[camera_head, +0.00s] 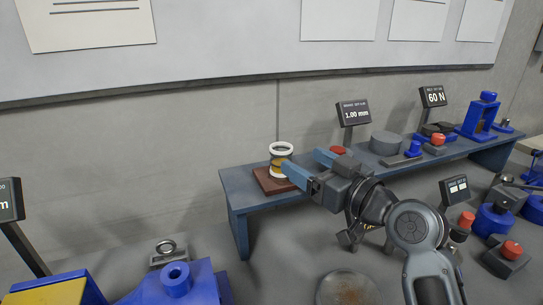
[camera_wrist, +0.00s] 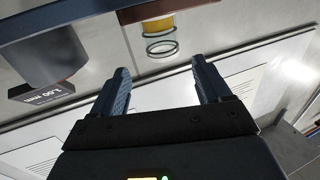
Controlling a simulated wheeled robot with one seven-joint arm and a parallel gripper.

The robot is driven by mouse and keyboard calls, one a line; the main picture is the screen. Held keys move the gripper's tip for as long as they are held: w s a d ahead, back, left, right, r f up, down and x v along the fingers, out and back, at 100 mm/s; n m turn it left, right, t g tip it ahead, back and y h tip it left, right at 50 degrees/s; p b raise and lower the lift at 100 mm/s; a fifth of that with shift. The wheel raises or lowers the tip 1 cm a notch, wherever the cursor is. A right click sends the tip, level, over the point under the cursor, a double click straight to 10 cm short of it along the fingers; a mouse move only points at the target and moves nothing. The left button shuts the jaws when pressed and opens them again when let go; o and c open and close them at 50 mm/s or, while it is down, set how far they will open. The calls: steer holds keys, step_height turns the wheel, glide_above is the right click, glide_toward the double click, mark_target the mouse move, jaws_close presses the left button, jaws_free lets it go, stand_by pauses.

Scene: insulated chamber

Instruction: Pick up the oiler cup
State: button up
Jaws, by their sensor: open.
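The oiler cup (camera_head: 281,155) is a small upright cylinder with white rings at top and bottom and a yellow middle. It stands on a brown block (camera_head: 268,184) at the left end of a blue bench. My gripper (camera_head: 306,164) is open, its two blue fingers pointing left toward the cup, with one fingertip overlapping the cup's right edge in the head view. In the wrist view, which is upside down, the oiler cup (camera_wrist: 160,30) shows beyond and between the open fingers (camera_wrist: 160,66). Nothing is between the fingers.
The blue bench (camera_head: 242,207) runs along the wall. A sign reading 1.00 mm (camera_head: 353,113) and a grey cylinder (camera_head: 386,143) stand right of the cup. A red knob (camera_head: 338,150) is just behind my gripper. The wall (camera_head: 130,140) is close behind the bench.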

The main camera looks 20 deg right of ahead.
mark_target(288, 155)
steer(key=p+x, duration=0.1)
steer(key=x, duration=0.6)
steer(key=shift+w+a+f, duration=0.15)
steer(key=shift+a+f, duration=0.05)
steer(key=shift+a, duration=0.1)
steer(key=c, duration=1.3)
